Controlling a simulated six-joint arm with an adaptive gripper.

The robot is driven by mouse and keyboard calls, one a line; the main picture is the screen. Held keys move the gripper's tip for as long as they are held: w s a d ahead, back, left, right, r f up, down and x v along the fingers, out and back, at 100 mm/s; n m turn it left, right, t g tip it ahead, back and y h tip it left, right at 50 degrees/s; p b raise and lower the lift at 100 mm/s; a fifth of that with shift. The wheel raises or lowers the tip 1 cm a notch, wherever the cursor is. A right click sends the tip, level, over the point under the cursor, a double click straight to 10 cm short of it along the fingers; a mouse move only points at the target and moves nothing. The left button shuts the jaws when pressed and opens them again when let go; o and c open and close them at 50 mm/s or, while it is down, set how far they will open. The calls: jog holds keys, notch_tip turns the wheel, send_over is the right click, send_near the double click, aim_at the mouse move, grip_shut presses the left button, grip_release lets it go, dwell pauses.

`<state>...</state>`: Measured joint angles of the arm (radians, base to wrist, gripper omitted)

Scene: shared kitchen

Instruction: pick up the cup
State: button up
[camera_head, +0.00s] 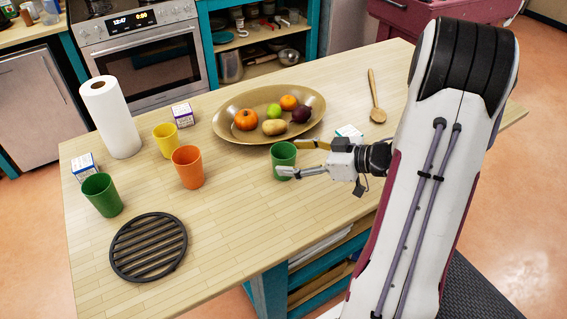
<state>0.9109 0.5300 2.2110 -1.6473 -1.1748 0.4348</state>
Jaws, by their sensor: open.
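My gripper (288,159) is open at the right of the table, with its fingers pointing left. A green cup (284,153) stands upright between or just beside the fingertips; I cannot tell if they touch it. Its right side is partly hidden by the gripper. An orange cup (187,168) stands upright left of it. A yellow cup (166,140) stands further back and left. A second, darker green cup (102,196) stands at the table's left.
A large oval dish (231,103) with fruit and vegetables lies behind the gripper. A black trivet (148,247) lies front left. A paper towel roll (110,118), small boxes (182,115) and a wooden spoon (376,98) are also on the table (235,215). The front middle is clear.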

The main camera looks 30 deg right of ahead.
jog(key=shift+x, duration=1)
jog(key=c, duration=1.2)
